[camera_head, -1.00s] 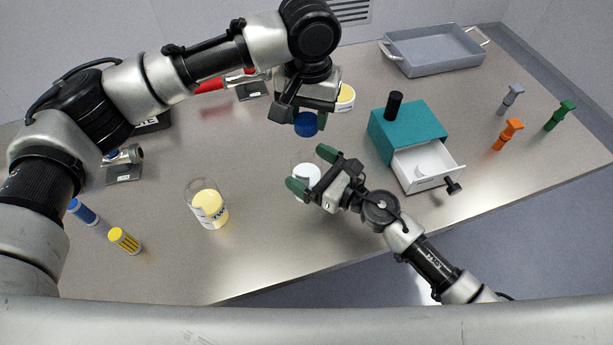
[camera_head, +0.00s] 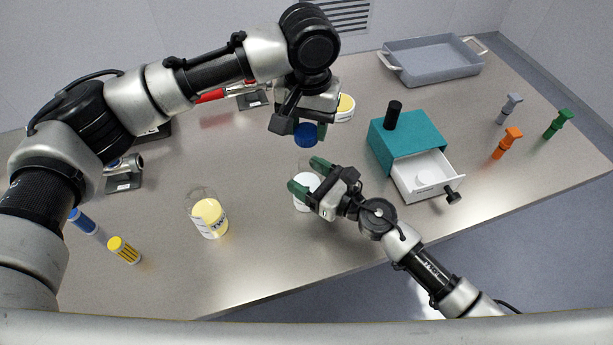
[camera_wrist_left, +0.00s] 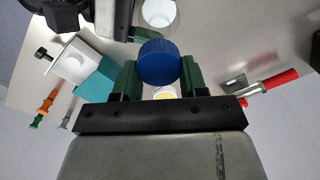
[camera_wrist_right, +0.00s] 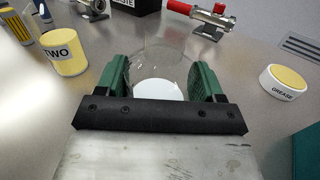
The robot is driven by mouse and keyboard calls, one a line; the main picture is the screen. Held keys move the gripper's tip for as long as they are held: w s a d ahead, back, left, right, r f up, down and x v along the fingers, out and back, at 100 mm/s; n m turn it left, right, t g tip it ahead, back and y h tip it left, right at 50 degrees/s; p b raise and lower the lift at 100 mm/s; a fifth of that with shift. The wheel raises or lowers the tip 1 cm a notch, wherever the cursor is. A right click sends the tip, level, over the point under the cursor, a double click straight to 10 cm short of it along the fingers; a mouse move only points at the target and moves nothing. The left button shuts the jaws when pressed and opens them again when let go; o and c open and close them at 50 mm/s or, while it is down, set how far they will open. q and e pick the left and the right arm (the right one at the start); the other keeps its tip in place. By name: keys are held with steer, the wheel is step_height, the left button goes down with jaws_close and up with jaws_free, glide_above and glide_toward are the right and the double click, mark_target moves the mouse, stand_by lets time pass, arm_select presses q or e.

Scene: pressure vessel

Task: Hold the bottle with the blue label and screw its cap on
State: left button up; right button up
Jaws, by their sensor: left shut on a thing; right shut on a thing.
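My left gripper (camera_head: 300,128) is shut on a blue cap (camera_head: 306,135) and holds it in the air. The cap also shows between the green fingers in the left wrist view (camera_wrist_left: 158,63). A clear bottle with white contents (camera_head: 304,200) stands on the table below the cap and apart from it. My right gripper (camera_head: 309,176) is shut on this bottle from the side. The bottle also shows between its fingers in the right wrist view (camera_wrist_right: 158,90). No blue label is visible on it; the fingers hide part of its side.
A clear bottle marked TWO with yellow contents (camera_head: 211,220) stands to the left. A teal box (camera_head: 408,131) with an open white drawer (camera_head: 427,182) stands to the right. A GREASE tub (camera_wrist_right: 283,82) is behind. A grey tray (camera_head: 430,62) is at the back right.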

mark_target(308, 157)
arm_select(q)
steer(key=shift+f, duration=2.4)
steer(key=shift+f, duration=0.9)
steer(key=shift+f, duration=0.55)
